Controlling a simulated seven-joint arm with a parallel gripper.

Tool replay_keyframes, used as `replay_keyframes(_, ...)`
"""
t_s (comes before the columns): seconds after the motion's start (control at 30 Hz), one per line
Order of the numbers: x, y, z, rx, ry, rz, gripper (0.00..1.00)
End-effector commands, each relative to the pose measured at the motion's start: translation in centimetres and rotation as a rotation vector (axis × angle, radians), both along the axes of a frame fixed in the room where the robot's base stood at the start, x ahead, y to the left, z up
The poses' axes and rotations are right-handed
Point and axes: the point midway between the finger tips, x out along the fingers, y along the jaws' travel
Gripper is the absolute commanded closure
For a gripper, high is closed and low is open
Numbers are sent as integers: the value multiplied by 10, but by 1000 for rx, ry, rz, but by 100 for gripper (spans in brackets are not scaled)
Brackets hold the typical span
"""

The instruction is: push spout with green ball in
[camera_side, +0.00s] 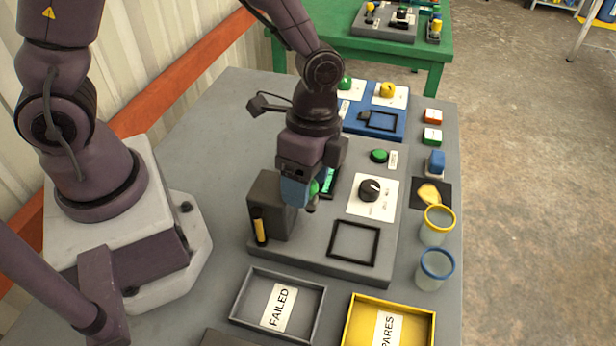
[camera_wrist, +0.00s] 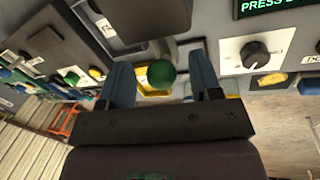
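The green ball (camera_wrist: 161,74) shows in the wrist view between my gripper's two blue fingers. Gaps show on both sides of it. In the side view a small part of the green ball (camera_side: 314,188) shows beside the fingers, at the dark box (camera_side: 269,200) on the grey panel (camera_side: 320,258). The spout itself is mostly hidden, and I cannot tell how far it sticks out. My gripper (camera_side: 300,196) points down at the box's right side. In the wrist view my gripper (camera_wrist: 160,62) is open, with no finger clearly touching the ball.
A black knob (camera_side: 370,190) on a white plate and a lit green display (camera_side: 328,182) are right of my gripper. A FAILED tray (camera_side: 322,302) and a yellow tray (camera_side: 430,328) lie in front. Two clear cups (camera_side: 431,277) stand at the right edge.

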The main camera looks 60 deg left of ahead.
Motion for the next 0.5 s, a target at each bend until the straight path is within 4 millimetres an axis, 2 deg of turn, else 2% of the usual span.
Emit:
replay_keyframes(0.17,1,0,3,-1,-3,0,42)
replay_keyframes(0.27,4,1,13,-2,-7,1,42)
replay_keyframes(0.5,12,6,63,-2,-10,2,42)
